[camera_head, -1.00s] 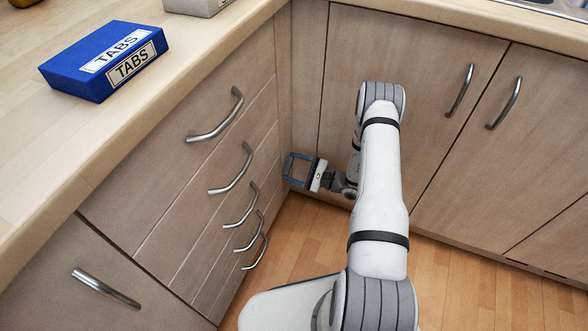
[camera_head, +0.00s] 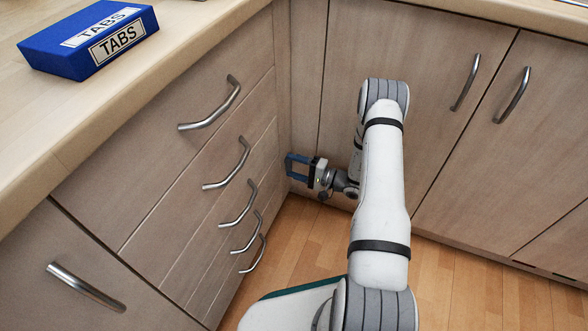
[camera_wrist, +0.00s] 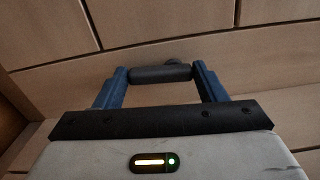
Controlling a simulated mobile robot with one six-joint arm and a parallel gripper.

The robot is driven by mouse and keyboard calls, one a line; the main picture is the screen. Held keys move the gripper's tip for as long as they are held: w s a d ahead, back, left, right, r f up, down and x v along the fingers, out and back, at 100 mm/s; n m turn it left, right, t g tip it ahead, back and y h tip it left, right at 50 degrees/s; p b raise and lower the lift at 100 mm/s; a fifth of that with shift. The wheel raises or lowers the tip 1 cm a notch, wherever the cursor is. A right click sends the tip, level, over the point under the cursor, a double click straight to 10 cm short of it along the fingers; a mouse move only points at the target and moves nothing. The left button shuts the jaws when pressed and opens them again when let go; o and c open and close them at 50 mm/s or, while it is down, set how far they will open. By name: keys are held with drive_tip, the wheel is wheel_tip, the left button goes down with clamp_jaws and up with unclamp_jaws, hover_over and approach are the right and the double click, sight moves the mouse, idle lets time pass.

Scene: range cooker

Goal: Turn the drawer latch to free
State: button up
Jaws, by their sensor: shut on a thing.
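The drawer latch (camera_wrist: 150,75) shows in the wrist view as a dark grey bar lying roughly level across the picture, with a rounded part behind it, against a wooden front. My gripper (camera_wrist: 160,72) has its two blue fingers at the two ends of this bar and is shut on it. In the head view my gripper (camera_head: 291,164) is low by the inner corner, at the right end of the drawer stack (camera_head: 190,160). The latch is too small and hidden to make out there. The drawers look closed.
Several curved metal drawer handles (camera_head: 228,165) stick out left of my gripper. Cupboard doors (camera_head: 400,50) stand behind and right of my arm. A blue TABS box (camera_head: 60,55) lies on the worktop (camera_head: 160,85). Some wooden floor (camera_head: 455,285) is clear.

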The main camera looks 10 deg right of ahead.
drive_tip(key=shift+w+d+n, duration=0.15)
drive_tip(key=shift+d+n, duration=0.05)
drive_tip(key=shift+n, duration=0.4)
drive_tip(key=o, duration=1)
drive_tip(key=shift+a, duration=0.1)
drive_tip(key=p+v, duration=0.2)
drive_tip(key=v, duration=0.5)
drive_tip(key=shift+s+d, duration=0.25)
drive_tip(key=shift+d, duration=0.05)
drive_tip(key=shift+s+f, duration=0.1)
